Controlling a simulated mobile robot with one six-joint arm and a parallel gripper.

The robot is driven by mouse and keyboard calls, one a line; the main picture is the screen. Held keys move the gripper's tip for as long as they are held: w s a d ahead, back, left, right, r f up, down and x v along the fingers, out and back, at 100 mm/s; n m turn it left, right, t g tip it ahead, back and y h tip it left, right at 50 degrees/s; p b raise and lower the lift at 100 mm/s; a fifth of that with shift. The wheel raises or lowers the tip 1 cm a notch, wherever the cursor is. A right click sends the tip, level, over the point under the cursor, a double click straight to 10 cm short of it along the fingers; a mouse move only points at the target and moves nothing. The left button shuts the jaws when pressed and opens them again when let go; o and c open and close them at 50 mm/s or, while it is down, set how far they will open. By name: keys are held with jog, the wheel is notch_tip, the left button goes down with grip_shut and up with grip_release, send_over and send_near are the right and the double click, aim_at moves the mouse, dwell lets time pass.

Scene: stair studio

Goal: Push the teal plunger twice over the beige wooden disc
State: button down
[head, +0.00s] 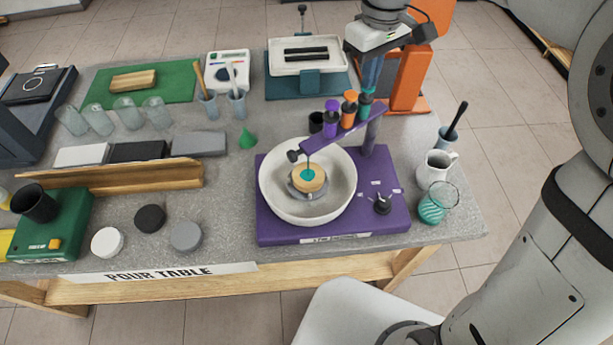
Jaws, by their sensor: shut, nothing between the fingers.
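The beige wooden disc (319,181) lies on a grey round support inside the white bowl (346,196). A teal patch (307,174) covers the middle of its top, under a thin nozzle. The teal plunger (365,111) stands near the raised end of the purple arm (337,136), beside the orange plunger (349,110) and the purple plunger (330,118). My gripper (369,94) comes down from above, shut and empty, with its fingertips at the top of the teal plunger. I cannot tell whether they touch. The gripper partly hides the plunger's top.
An orange stand (409,80) is close behind my gripper.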

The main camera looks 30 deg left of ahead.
jog(key=shift+f+b, duration=0.3)
jog(key=shift+f, duration=0.35)
jog(key=shift+r, duration=0.1)
jog(key=shift+r+p, duration=1.25)
jog(key=shift+r, duration=0.2)
jog(key=shift+r, duration=0.1)
notch_tip(320, 180, up, 6)
jog(key=p, duration=0.5)
